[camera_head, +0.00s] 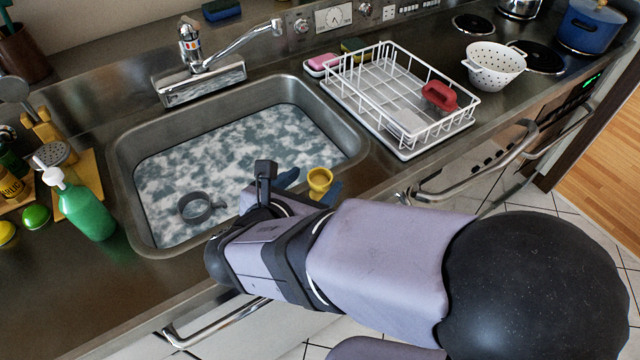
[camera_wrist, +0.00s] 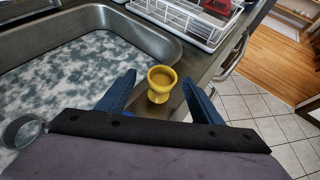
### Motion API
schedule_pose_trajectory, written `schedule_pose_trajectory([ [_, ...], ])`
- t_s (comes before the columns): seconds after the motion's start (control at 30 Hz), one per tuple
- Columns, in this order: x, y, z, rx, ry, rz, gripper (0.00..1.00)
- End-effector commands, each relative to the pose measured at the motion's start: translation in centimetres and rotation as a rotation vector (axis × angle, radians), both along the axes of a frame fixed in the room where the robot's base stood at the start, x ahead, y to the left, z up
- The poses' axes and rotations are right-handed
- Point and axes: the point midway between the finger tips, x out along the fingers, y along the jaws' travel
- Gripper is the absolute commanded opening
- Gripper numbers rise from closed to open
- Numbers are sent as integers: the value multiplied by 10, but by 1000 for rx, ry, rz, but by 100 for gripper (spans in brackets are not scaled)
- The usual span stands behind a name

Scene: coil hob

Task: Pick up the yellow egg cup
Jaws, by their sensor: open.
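The yellow egg cup (camera_head: 319,181) stands upright on the counter strip at the sink's front right corner in the head view. In the wrist view the egg cup (camera_wrist: 161,84) shows its open top and sits between the two blue fingers of my gripper (camera_wrist: 160,88), nearer the left finger. My gripper (camera_head: 308,186) is open, and a gap shows on both sides of the cup. In the head view my arm hides part of the fingers and the counter in front.
A white dish rack (camera_head: 402,152) with a red item (camera_head: 439,96) stands behind, to the right. The counter's front edge and a handle (camera_head: 480,178) are close by.

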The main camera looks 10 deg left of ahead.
Motion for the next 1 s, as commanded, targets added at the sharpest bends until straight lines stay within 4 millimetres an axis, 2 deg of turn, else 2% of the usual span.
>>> schedule_pose_trajectory([
  [0.23,16,-5,-9,0,2,-4,60],
  [0.47,21,-6,-12,0,1,-4,60],
  [0.8,54,-15,-31,-1,3,-7,60],
  [1.0,62,-16,-36,1,2,-5,60],
])
